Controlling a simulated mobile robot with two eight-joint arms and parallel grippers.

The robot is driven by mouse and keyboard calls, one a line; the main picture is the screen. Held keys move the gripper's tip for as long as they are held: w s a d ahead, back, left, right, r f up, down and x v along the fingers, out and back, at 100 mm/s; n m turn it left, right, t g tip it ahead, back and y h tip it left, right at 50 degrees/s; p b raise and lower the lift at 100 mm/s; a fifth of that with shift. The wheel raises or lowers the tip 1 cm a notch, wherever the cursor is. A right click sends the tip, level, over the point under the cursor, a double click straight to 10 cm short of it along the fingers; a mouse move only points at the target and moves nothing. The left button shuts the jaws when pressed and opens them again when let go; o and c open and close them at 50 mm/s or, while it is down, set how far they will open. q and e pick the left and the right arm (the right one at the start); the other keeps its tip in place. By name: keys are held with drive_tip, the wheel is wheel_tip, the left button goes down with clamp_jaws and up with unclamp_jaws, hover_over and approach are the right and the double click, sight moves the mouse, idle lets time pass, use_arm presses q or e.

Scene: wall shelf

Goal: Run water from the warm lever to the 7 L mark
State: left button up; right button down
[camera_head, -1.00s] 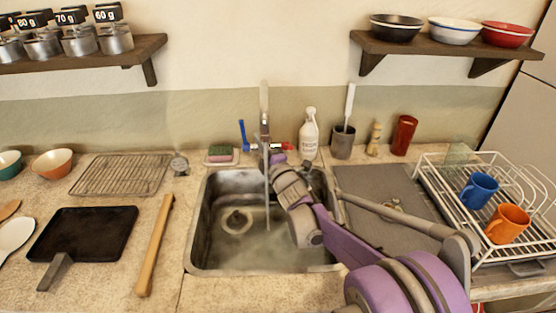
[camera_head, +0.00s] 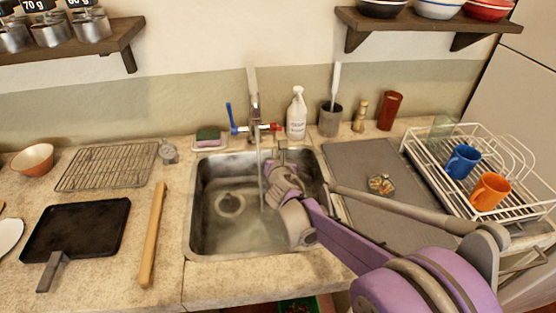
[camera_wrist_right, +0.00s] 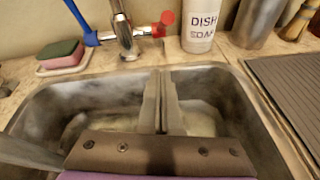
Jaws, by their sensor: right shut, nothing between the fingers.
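The metal faucet (camera_head: 254,105) stands behind the sink (camera_head: 187,200). Its blue lever (camera_head: 231,118) points up and outward on the left. Its red lever (camera_head: 270,127) sticks out to the right and also shows in the right wrist view (camera_wrist_right: 163,23). A thin water stream (camera_head: 260,172) falls from the spout into the sink, where water (camera_head: 235,230) covers the bottom. I cannot read any litre mark. My right gripper (camera_head: 282,152) is shut and empty over the sink's back part, in front of the red lever and apart from it. My left gripper is not in view.
A soap bottle (camera_head: 297,115) stands right of the red lever. A sponge on a dish (camera_head: 209,138) is left of the faucet. A dish rack (camera_head: 520,212) with two mugs stands at the right. The grey mat (camera_head: 350,170) holds a small round item (camera_head: 381,184).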

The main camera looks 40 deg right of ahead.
sight(275, 127)
drive_tip(key=shift+w+d+r, duration=0.65)
drive_tip(key=shift+w+d, duration=0.15)
drive_tip(key=shift+w, duration=0.1)
drive_tip(key=shift+w+d+r, duration=0.6)
drive_tip(key=shift+w+d, duration=0.15)
drive_tip(key=shift+w, duration=0.1)
drive_tip(key=shift+p, duration=0.3)
